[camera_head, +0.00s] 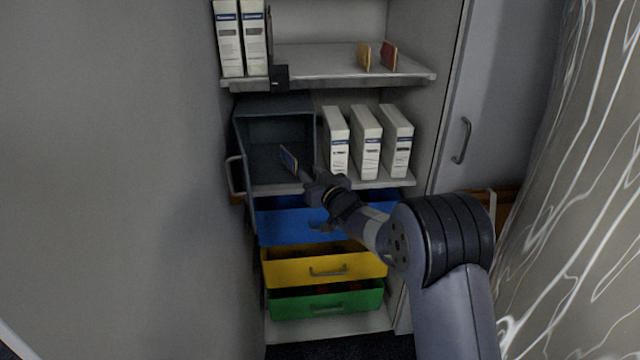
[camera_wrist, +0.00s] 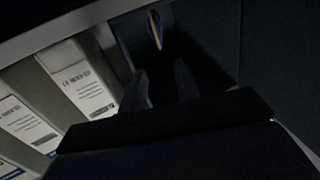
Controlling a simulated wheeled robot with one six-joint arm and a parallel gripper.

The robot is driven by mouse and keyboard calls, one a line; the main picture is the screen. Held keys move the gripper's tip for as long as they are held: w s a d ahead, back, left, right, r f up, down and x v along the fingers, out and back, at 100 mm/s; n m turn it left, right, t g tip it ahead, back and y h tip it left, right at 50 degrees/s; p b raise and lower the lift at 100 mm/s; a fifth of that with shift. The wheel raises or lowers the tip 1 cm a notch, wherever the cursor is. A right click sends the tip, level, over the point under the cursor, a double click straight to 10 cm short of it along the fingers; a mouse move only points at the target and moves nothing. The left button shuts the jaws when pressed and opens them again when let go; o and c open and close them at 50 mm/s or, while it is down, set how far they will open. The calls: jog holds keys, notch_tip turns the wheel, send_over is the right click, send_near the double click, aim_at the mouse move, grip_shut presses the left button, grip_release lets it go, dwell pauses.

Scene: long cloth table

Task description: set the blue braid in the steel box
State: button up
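The steel box (camera_head: 275,108) is a dark blue-grey box with an open front, on the middle shelf at the left. The blue braid (camera_head: 289,160) is a thin flat blue piece with a tan edge. It stands tilted at the box's lower right front; whether it rests on the floor there I cannot tell. In the wrist view the braid (camera_wrist: 155,30) shows beyond my fingertips, between their lines. My gripper (camera_head: 306,177) is at the box's front right. In the wrist view my gripper (camera_wrist: 160,82) has its fingers apart, with nothing visible between them.
White binders (camera_head: 367,142) stand close right of the box. A tan piece (camera_head: 364,56) and a red piece (camera_head: 388,56) stand on the upper shelf (camera_head: 340,78). Blue (camera_head: 285,228), yellow (camera_head: 300,268) and green (camera_head: 320,302) drawers are below. A handle (camera_head: 235,178) sticks out at left.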

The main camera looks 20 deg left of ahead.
jog(key=shift+v, duration=2.2)
jog(key=shift+c, duration=0.4)
